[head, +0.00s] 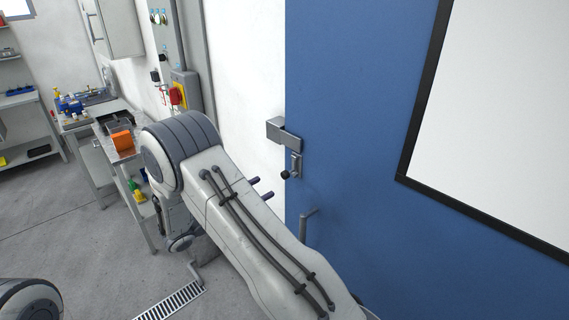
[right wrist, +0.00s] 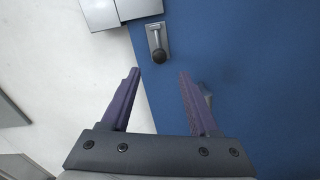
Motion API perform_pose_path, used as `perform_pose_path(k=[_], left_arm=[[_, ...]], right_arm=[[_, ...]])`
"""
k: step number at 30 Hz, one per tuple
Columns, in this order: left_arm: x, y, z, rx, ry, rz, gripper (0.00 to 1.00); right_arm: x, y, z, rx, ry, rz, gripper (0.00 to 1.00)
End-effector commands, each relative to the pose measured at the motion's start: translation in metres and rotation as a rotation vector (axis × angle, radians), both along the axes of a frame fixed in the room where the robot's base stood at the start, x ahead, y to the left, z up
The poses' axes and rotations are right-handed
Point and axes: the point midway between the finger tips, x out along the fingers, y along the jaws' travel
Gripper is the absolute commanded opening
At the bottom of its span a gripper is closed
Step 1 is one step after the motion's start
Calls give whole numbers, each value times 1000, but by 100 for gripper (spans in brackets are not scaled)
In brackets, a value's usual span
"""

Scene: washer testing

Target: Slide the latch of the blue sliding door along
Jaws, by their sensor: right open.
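The blue sliding door (head: 360,120) fills the right of the head view, its left edge against the white wall. A grey latch (head: 296,161) with a black knob (head: 285,174) sits near that edge, below a grey metal bracket (head: 283,132). In the right wrist view the latch plate (right wrist: 151,38) and knob (right wrist: 158,55) show just beyond my fingertips. My right gripper (head: 261,188) is open and empty, its purple fingers pointing at the door, left of and below the knob. In the right wrist view, the knob lies ahead of the gap between the fingers (right wrist: 159,74). My left gripper is out of view.
A grey handle (head: 306,224) stands out from the door below the latch. A black-framed white panel (head: 500,120) is on the door. A red and yellow switch box (head: 177,96) is on the wall. Workbenches with an orange bin (head: 122,141) stand at the left; a drain grate (head: 170,302) lies in the floor.

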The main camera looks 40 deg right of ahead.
Motion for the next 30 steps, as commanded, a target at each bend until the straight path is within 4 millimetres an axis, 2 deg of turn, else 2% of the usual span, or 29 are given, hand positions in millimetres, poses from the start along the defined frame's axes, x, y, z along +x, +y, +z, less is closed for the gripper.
perform_pose_path(k=[5,12,18,23,30], left_arm=[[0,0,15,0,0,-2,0],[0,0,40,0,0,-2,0],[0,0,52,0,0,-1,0],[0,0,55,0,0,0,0],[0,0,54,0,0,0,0]], right_arm=[[2,-23,4,-5,3,0,61],[6,-68,4,-3,4,-1,61],[8,-94,2,-2,2,0,61],[9,-102,0,-2,1,4,61],[9,-102,-1,-2,1,4,61]])
